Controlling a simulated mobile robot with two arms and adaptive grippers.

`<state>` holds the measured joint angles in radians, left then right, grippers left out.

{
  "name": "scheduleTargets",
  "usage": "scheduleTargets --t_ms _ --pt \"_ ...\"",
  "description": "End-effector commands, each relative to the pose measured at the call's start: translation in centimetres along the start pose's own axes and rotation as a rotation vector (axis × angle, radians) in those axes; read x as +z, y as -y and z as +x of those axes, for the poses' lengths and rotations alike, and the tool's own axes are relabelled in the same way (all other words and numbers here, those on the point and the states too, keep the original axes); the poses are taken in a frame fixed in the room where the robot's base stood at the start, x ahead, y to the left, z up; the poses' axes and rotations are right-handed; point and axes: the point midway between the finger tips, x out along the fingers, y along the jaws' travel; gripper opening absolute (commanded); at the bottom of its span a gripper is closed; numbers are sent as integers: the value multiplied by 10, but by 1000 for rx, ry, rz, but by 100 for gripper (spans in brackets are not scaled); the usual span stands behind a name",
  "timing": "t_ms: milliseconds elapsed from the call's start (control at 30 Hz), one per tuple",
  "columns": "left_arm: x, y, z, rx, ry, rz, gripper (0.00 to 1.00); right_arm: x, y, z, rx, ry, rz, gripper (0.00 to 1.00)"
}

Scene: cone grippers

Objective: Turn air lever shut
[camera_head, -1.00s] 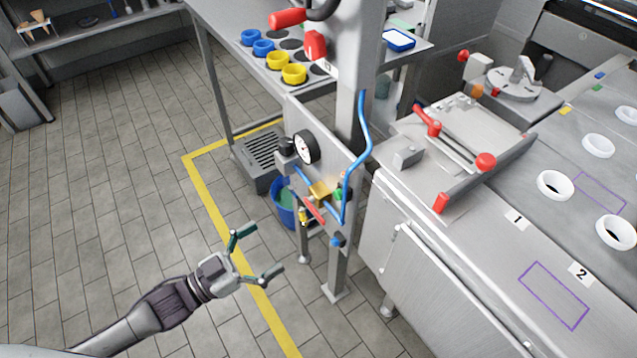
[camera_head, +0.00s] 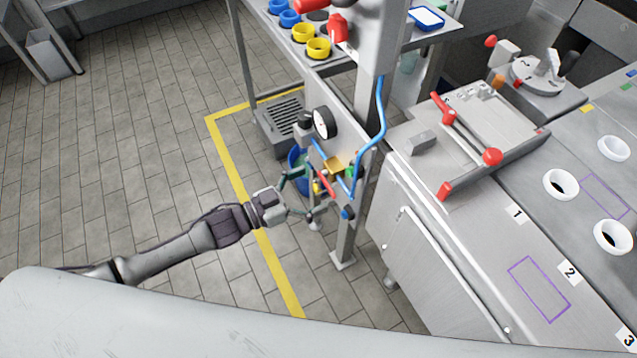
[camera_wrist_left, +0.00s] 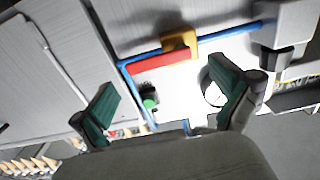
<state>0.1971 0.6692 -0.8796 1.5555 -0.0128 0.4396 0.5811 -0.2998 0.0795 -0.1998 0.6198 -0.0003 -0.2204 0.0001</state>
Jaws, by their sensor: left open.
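The air lever is a red handle (camera_head: 326,187) on a brass valve body (camera_head: 334,165) in a blue air line, low on the grey machine panel. In the left wrist view the red handle (camera_wrist_left: 160,64) lies nearly in line with the blue tube, beside the brass block (camera_wrist_left: 180,42). My left gripper (camera_head: 307,192) is open in front of the panel, close to the lever. In the wrist view its green-padded fingers (camera_wrist_left: 165,82) stand either side of the handle's direction, with nothing between them. I cannot tell whether a finger touches the panel. My right gripper is out of view.
A round gauge (camera_head: 324,122) sits above the valve, and a green button (camera_head: 351,172) is beside it. A blue hose (camera_head: 379,125) runs up the column. A grey cabinet (camera_head: 415,245) stands close on the right.

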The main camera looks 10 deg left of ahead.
Motion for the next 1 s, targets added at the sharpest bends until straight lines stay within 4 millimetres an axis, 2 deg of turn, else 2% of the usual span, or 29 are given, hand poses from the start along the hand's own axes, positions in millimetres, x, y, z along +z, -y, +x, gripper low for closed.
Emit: scheduleTargets --t_ms 167,467,567,1000 --pt "0 0 15 1 -1 1 100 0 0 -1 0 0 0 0" --pt "0 0 17 1 1 1 100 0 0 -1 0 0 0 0" --pt "0 0 17 1 1 1 87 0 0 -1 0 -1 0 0" --pt "-2 0 18 -1 -3 1 13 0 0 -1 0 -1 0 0"
